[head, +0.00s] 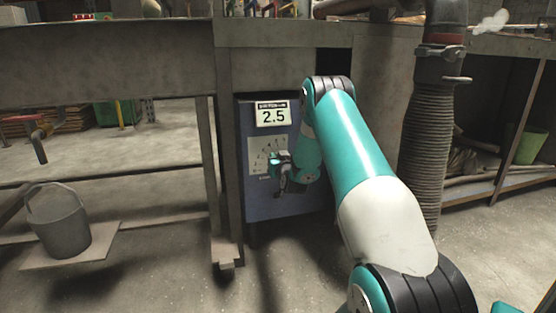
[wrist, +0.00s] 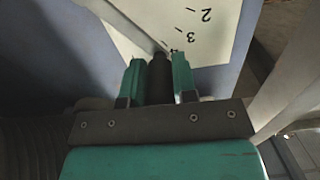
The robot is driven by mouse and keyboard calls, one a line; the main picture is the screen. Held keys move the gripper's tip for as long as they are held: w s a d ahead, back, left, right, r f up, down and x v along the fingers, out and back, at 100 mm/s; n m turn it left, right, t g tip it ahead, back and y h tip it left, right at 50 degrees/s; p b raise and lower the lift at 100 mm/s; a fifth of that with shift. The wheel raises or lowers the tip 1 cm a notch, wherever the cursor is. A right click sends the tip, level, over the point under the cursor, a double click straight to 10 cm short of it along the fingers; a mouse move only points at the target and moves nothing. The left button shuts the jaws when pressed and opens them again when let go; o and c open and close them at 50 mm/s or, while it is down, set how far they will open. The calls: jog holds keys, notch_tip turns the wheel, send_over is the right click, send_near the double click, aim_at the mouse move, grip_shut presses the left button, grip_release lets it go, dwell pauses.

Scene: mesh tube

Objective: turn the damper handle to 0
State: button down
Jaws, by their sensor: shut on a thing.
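Below the display is a pale dial plate (head: 262,150). In the wrist view the dial plate (wrist: 205,30) shows the marks 2, 3 and part of a 4. My gripper (head: 280,165) is at the dial in the head view. In the wrist view my gripper (wrist: 160,78) has its two teal fingers shut on the dark damper handle (wrist: 160,75). The handle's pivot and the 0 mark cannot be made out.
A bench leg (head: 224,180) stands just left of the box. A ribbed hose (head: 425,150) hangs to the right of my arm. A grey bucket (head: 61,222) sits on a board at the left. The floor in front of the box is open.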

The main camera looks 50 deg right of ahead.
jog(key=w+a+f+n, duration=0.2)
jog(key=f+n, duration=0.5)
jog(key=n, duration=0.4)
jog(key=shift+a+f+n, duration=0.15)
jog(key=shift+a+n, duration=0.25)
jog(key=shift+a, duration=0.4)
jog(key=c, duration=0.9)
grip_release()
jog(key=shift+w+f, duration=0.1)
